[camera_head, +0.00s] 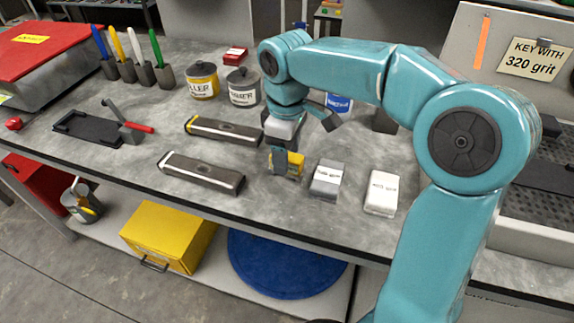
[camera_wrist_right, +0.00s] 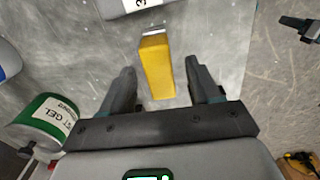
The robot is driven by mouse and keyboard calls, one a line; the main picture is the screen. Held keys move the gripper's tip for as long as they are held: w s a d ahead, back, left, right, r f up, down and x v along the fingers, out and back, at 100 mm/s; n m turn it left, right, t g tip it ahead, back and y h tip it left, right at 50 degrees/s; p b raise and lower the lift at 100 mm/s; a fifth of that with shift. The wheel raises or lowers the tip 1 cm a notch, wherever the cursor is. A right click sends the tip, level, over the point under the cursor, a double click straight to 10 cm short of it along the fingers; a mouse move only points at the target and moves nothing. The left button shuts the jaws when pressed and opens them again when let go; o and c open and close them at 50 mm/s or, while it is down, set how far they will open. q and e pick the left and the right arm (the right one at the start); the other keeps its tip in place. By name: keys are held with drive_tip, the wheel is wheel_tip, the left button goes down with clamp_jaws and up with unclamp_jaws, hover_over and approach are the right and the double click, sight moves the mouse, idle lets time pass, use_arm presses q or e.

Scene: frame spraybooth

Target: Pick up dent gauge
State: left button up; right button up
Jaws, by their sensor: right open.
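A yellow block with a metal end strip, probably the dent gauge (camera_head: 294,164), lies on the grey bench. No label on it can be read. In the head view my right gripper partly hides it. My right gripper (camera_head: 304,141) is open above it with the fingers wide apart. In the right wrist view the yellow gauge (camera_wrist_right: 157,68) appears between the open fingers of the right gripper (camera_wrist_right: 160,72), with visible gaps on both sides. Its metal end points away from the palm. My left gripper does not show.
A grey block (camera_head: 327,180) and a white block (camera_head: 382,193) lie to the right. Two long dark bars (camera_head: 203,173) (camera_head: 224,130) lie to the left. Labelled cans (camera_head: 203,82) (camera_head: 243,88) stand behind. The front bench edge is close, and bare bench lies in front of the gauge.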

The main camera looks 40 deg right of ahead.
drive_tip(key=shift+f, duration=1.3)
clamp_jaws()
